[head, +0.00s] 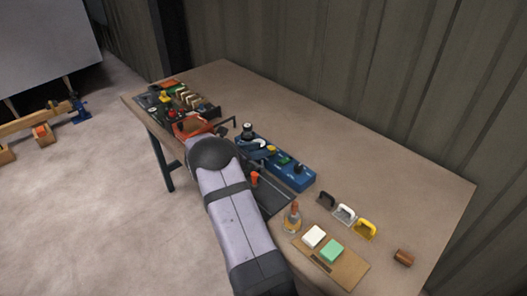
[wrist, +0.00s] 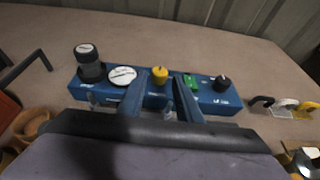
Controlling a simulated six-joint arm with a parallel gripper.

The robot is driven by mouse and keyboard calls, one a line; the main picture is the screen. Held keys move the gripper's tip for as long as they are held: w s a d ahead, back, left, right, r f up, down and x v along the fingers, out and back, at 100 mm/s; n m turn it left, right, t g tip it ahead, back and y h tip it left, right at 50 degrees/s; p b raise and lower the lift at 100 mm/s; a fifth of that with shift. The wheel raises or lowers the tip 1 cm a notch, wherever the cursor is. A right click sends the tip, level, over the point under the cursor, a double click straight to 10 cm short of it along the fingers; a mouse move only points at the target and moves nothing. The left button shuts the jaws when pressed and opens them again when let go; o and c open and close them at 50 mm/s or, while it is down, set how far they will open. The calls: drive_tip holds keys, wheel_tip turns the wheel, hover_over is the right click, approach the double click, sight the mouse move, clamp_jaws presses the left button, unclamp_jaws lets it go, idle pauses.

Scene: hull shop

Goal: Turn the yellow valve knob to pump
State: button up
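A blue panel box (head: 301,181) stands on the workbench. In the wrist view the box (wrist: 228,97) carries a yellow valve knob (wrist: 160,75) near its middle. The knob also shows small in the head view (head: 271,149). My gripper (wrist: 161,82) is open, its two blue-grey fingers apart, one left and one right of the knob in the picture. I see no contact with the knob, and its depth relative to the fingertips is hard to judge. The lettering on the box is too small to read, so the knob's setting cannot be told.
On the box, a black cylinder (wrist: 90,66) and white gauge (wrist: 122,75) are left of the knob; a green switch (wrist: 191,83) and black knob (wrist: 222,82) are right. Three handles, including a yellow one (head: 366,230), lie nearby. The back-right bench (head: 400,180) is clear.

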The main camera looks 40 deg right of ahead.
sight(271, 148)
drive_tip(key=shift+a, duration=0.15)
drive_tip(key=shift+o, duration=1.4)
drive_tip(key=shift+d+f+b, duration=0.2)
drive_tip(key=shift+f+b, duration=0.05)
drive_tip(key=shift+b, duration=0.5)
drive_tip(key=t+b, duration=0.1)
drive_tip(key=b, duration=0.1)
drive_tip(key=s+n+b, duration=0.1)
drive_tip(key=b, duration=0.1)
drive_tip(key=shift+s+a+r+n+t, duration=0.1)
drive_tip(key=shift+s+r+n+t, duration=0.1)
drive_tip(key=shift+r+n+t, duration=0.15)
drive_tip(key=shift+w+f, duration=0.15)
drive_tip(key=shift+w, duration=0.05)
drive_tip(key=shift+p+x, duration=0.95)
drive_tip(key=shift+x, duration=2.65)
drive_tip(key=shift+w+f, duration=0.1)
